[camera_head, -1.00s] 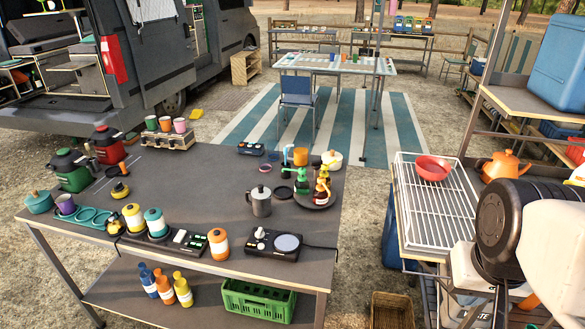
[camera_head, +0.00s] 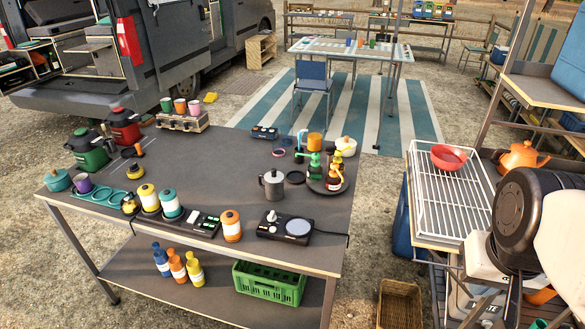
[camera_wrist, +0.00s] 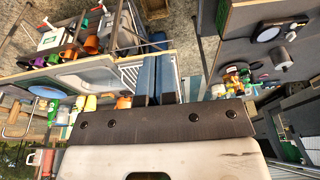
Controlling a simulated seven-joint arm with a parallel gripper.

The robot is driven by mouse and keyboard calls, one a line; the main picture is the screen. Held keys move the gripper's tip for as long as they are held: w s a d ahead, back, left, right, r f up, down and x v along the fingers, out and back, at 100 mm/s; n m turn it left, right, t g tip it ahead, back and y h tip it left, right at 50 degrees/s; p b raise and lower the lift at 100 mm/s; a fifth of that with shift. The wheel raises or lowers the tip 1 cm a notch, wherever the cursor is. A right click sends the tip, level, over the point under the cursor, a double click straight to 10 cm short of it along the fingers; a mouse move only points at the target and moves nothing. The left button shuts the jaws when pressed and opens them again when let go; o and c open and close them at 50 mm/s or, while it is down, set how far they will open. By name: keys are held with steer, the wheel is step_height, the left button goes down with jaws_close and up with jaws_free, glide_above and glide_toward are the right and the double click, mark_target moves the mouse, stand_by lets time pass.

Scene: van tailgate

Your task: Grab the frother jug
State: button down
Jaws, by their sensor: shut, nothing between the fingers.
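The likely frother jug is a grey metal jug (camera_head: 272,184) with a dark handle and a knob on its lid. It stands upright on the dark table (camera_head: 225,165), behind the black hot plate (camera_head: 286,227) and left of a round tray of bottles (camera_head: 328,186). In the wrist view it seems to be the small grey shape (camera_wrist: 283,57) at upper right, well away from my gripper. My gripper (camera_wrist: 155,75) shows in the wrist view with its blue-grey fingers together and nothing held. It is out of sight in the head view.
Canisters (camera_head: 231,226), green and red kettles (camera_head: 88,150) and a cup rack (camera_head: 182,122) stand on the table's left and front. A white wire rack (camera_head: 450,190) with a red bowl (camera_head: 449,156) is at right. Open ground separates the rack from the table.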

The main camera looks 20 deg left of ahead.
steer(key=shift+c, duration=0.4)
jaws_free()
stand_by(0.4)
steer(key=m+g+y, duration=0.2)
steer(key=m+y, duration=1.3)
steer(key=y, duration=0.1)
glide_above(282, 186)
steer(key=s+d, duration=0.8)
steer(key=d, duration=0.1)
step_height(282, 186, down, 17)
steer(key=w+a+f+m+t, duration=0.1)
steer(key=w+f, duration=0.1)
steer(key=f, duration=0.1)
steer(key=w+a+f+m+t+y, duration=0.1)
steer(key=w+a+f+m, duration=0.1)
steer(key=f, duration=0.1)
steer(key=w+a+f+m+t, duration=0.1)
steer(key=w+f+m+t, duration=0.1)
steer(key=f, duration=0.1)
steer(key=shift+w+a+y, duration=0.3)
steer(key=shift+w+a, duration=0.05)
steer(key=shift+w, duration=0.05)
steer(key=shift+a, duration=0.1)
steer(key=shift+x, duration=1.2)
